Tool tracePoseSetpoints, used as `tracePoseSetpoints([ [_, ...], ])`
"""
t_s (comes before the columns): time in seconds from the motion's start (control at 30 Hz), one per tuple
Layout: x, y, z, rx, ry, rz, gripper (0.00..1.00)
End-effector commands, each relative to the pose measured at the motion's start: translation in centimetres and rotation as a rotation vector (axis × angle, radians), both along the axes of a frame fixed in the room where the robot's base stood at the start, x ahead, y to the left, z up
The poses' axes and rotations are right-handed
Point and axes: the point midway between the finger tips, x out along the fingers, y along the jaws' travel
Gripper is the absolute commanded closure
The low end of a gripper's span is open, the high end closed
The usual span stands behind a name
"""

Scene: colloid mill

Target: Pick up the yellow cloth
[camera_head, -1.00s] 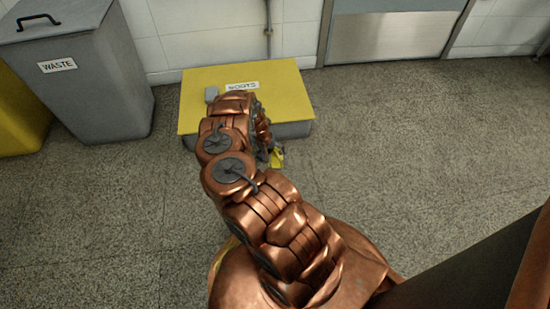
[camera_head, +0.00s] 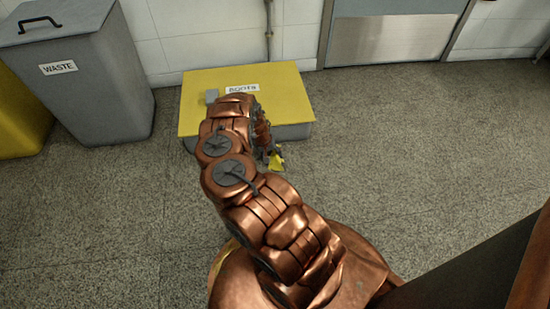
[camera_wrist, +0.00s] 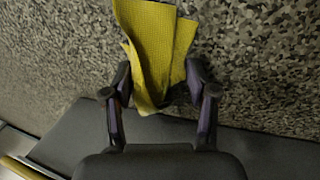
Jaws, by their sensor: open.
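The yellow cloth (camera_wrist: 155,50) is a creased, textured piece at the top centre of the wrist view, in front of the speckled floor. Its lower end reaches between the two fingertips of my gripper (camera_wrist: 161,84), which stand apart on either side of it. The gripper is open; I cannot tell whether a finger touches the cloth. My arm hides most of the gripper there.
The low box (camera_head: 290,95) with a yellow top and a "BOOTS" label stands by the wall, partly behind my arm. A grey "WASTE" bin (camera_head: 110,95) stands left of it, with a yellow bin (camera_head: 18,118) beyond. Floor (camera_head: 410,140) to the right is clear.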

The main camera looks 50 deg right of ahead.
Motion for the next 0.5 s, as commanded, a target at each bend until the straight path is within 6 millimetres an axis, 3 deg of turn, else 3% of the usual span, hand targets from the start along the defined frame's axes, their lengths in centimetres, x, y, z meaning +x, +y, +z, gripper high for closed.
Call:
tracePoseSetpoints([
  [0.5, -0.45, -0.12, -0.24, 0.000, 0.007, -0.003, 0.85],
])
